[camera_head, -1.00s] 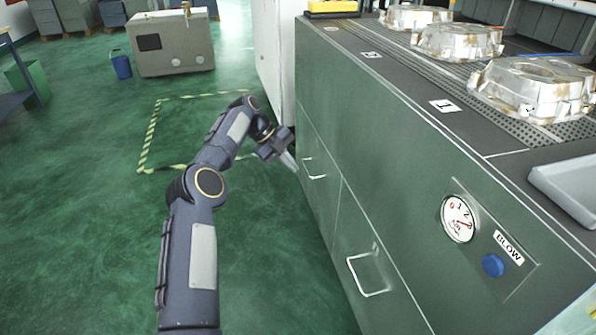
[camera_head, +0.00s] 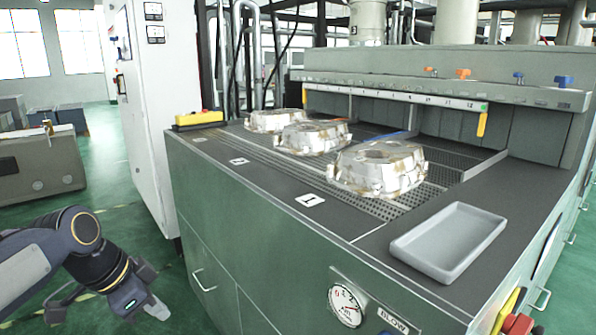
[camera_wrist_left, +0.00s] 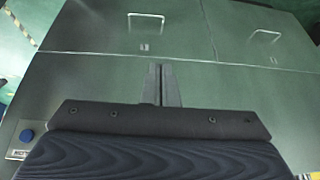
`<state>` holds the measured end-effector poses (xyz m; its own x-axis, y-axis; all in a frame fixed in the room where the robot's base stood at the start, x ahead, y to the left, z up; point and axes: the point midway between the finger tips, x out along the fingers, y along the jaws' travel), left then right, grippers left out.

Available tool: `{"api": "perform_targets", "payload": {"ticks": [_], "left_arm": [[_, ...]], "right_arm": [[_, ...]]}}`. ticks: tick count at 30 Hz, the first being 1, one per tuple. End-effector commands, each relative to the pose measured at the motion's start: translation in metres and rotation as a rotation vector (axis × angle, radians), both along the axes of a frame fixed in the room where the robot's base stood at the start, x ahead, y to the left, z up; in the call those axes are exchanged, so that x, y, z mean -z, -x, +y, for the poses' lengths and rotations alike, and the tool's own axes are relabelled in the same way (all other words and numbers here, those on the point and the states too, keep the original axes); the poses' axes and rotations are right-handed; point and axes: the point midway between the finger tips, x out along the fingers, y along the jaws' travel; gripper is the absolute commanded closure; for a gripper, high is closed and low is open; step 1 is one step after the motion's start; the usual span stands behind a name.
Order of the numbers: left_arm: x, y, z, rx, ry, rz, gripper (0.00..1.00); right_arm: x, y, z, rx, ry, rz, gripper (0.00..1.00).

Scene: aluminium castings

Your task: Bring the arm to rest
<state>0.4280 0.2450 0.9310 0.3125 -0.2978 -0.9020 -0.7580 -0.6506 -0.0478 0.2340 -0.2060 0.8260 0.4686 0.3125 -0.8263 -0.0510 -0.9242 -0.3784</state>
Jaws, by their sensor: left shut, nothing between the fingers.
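My left gripper (camera_head: 156,308) is at the lower left of the head view, low beside the green cabinet front. In the left wrist view its two fingers (camera_wrist_left: 161,84) are together, with nothing between them, in front of the cabinet's drawer fronts. My right gripper is in neither view. Three aluminium castings stand in a row on the perforated bench top: a near one (camera_head: 378,168), a middle one (camera_head: 312,136) and a far one (camera_head: 274,120). They are apart from my left gripper.
The green cabinet (camera_head: 225,222) has drawer handles standing out from its front. An empty grey tray (camera_head: 448,240) lies on its top at the right. A pressure gauge (camera_head: 345,305) is on the front. A white cabinet (camera_head: 150,120) stands behind. Green floor is open at the left.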

Motion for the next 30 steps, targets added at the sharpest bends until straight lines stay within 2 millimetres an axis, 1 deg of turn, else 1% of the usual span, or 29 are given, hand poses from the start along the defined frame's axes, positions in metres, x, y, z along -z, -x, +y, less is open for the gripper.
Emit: {"api": "perform_targets", "payload": {"ticks": [1, 3, 6, 9, 12, 18, 20, 26, 30], "left_arm": [[0.004, 0.031, -0.003, -0.111, 0.027, 0.011, 1.00], [0.015, 0.065, -0.006, -0.265, 0.079, 0.032, 1.00], [0.033, 0.103, -0.012, -0.443, 0.154, 0.057, 1.00], [0.051, 0.133, -0.018, -0.584, 0.224, 0.080, 1.00], [0.069, 0.157, -0.024, -0.705, 0.294, 0.103, 1.00], [0.107, 0.196, -0.040, -0.908, 0.430, 0.150, 1.00], [0.081, 0.194, -0.039, -0.911, 0.429, 0.153, 1.00], [0.038, 0.194, -0.039, -0.908, 0.426, 0.154, 1.00], [0.000, 0.194, -0.039, -0.907, 0.425, 0.155, 1.00]], "right_arm": [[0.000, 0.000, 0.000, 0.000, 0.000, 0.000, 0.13], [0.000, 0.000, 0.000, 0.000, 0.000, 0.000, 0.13], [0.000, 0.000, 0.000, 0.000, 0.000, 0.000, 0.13], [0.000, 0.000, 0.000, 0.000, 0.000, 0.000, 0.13], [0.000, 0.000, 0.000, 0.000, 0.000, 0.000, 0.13], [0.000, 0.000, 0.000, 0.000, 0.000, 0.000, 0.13], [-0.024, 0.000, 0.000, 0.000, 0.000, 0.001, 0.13], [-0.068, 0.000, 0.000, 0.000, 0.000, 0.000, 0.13], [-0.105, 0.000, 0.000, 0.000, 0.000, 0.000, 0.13]]}}
